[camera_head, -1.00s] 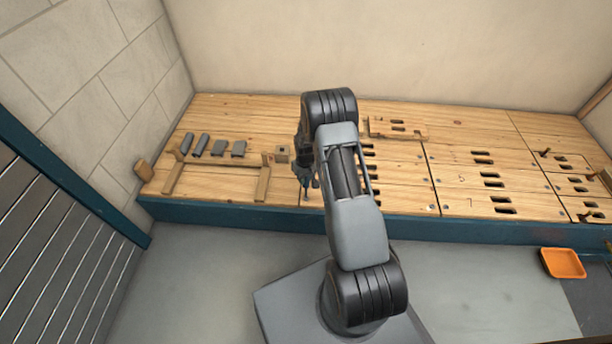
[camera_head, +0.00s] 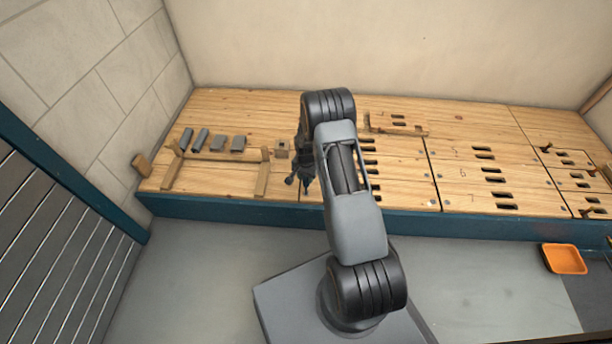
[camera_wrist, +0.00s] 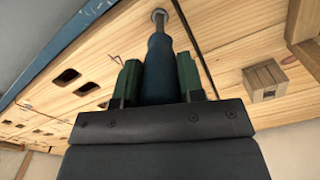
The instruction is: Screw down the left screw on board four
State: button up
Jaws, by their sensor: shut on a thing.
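My gripper (camera_wrist: 158,78) is shut on a screwdriver with a dark blue handle (camera_wrist: 157,58), held between two green pads. In the head view my gripper (camera_head: 304,178) is low over the bench front, left of the slotted boards. My arm hides much of that board, and its number is not readable.
A wooden rack (camera_head: 262,178) with several grey pieces stands left of my gripper. Slotted boards fill the bench to the right. An orange tray (camera_head: 565,259) lies on the lower right.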

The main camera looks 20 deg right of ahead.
jog(key=m, duration=0.9)
jog(key=shift+m+b, duration=0.35)
jog(key=shift+m, duration=0.05)
jog(key=shift+r+n, duration=0.1)
jog(key=shift+n, duration=0.7)
jog(key=shift+r+p, duration=2.7)
jog(key=shift+r, duration=1.2)
